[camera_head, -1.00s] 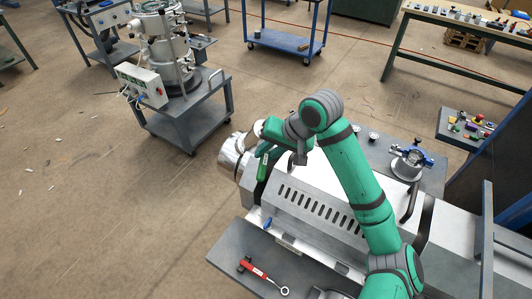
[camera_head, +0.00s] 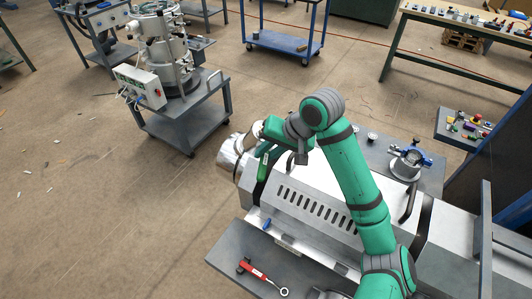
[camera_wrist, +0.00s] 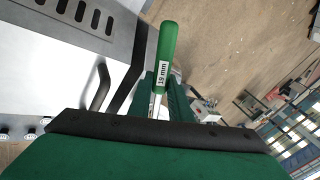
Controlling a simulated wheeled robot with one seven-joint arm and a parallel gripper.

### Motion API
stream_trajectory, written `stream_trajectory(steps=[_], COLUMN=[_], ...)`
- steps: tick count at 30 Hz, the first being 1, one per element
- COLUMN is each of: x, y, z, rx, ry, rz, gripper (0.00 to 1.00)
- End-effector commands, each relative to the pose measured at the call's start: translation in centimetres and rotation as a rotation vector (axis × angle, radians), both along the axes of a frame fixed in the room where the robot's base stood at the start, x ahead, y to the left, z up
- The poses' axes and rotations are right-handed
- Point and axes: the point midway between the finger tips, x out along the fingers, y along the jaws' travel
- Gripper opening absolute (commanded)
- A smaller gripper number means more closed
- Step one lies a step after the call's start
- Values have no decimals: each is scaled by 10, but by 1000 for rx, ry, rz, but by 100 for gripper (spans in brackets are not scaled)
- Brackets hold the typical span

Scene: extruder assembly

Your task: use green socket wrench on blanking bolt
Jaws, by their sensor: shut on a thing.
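A green socket wrench (camera_head: 262,168) is held in my gripper (camera_head: 258,148) near the extruder's metal end (camera_head: 231,158) in the head view. In the wrist view the wrench's green handle (camera_wrist: 168,45) carries a "19 mm" label, and its metal shaft runs down between the fingers of my gripper (camera_wrist: 160,97). The gripper is shut on the wrench. The wrench's socket end is hidden. The blanking bolt cannot be made out in either view.
The extruder's slotted cover (camera_head: 310,208) lies just right of the wrench. A red-handled wrench (camera_head: 260,275) lies on the grey shelf (camera_head: 228,258) in front. A round metal part with blue clamps (camera_head: 408,163) stands on the table behind. A grey cart (camera_head: 190,118) stands at the upper left.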

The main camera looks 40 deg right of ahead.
Motion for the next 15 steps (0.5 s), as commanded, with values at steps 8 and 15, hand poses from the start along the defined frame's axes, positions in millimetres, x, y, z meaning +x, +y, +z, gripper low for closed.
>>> stream_trajectory(steps=[8,15], x=[0,-1], y=[0,0], z=[1,3], rx=[0,0], ry=[0,-1], rz=[1,1], gripper=[0,0])
